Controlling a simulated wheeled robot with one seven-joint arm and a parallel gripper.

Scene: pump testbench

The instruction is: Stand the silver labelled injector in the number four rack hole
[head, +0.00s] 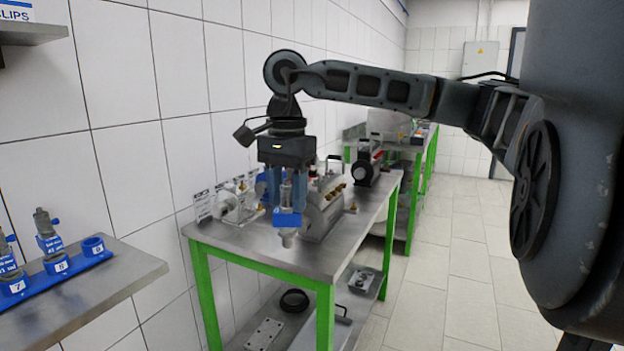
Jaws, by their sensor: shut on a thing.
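My gripper (285,196) points down above the steel bench. Its blue fingers are shut on an injector (288,239), which hangs roughly upright with a grey-silver tip below a blue block. Any writing on it is too small to read. A blue rack (37,283) lies on the steel shelf at the lower left, well apart from my gripper. One injector (46,233) stands in it, and another (7,255) is cut off at the left edge. The rack's right-end hole (92,243) looks empty. A 7 shows on one label; no number four is readable.
The green-legged bench (308,262) holds a metal pump body (324,208) close behind the held injector. A small mounted device (238,202) stands left of it. A black-and-red unit (368,165) stands farther back. The tiled floor (440,270) on the right is clear.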

